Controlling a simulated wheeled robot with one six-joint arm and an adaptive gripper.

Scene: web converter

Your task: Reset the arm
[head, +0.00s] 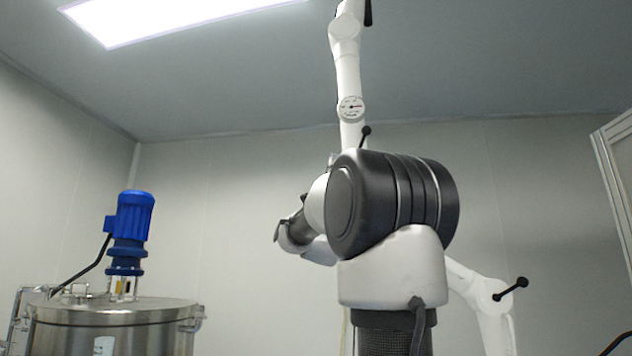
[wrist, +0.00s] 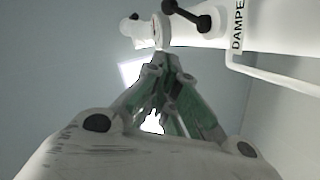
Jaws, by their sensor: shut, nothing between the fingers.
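My gripper (wrist: 166,62) shows in the wrist view, its green-grey fingers meeting at the tips with nothing between them. The tips point toward a white jointed pipe. In the head view my arm (head: 392,205) stands in the middle, with a large black joint on a white housing. Its farther links reach back and to the left behind that joint. I cannot make out the gripper's fingers in the head view.
A white jointed extraction pipe (head: 348,75) rises behind my arm to the ceiling. In the wrist view the pipe (wrist: 205,32) has a black knob and a label, close beyond the fingertips. A steel tank (head: 135,325) with a blue motor (head: 131,222) stands at left. A ceiling light (head: 160,15) is above.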

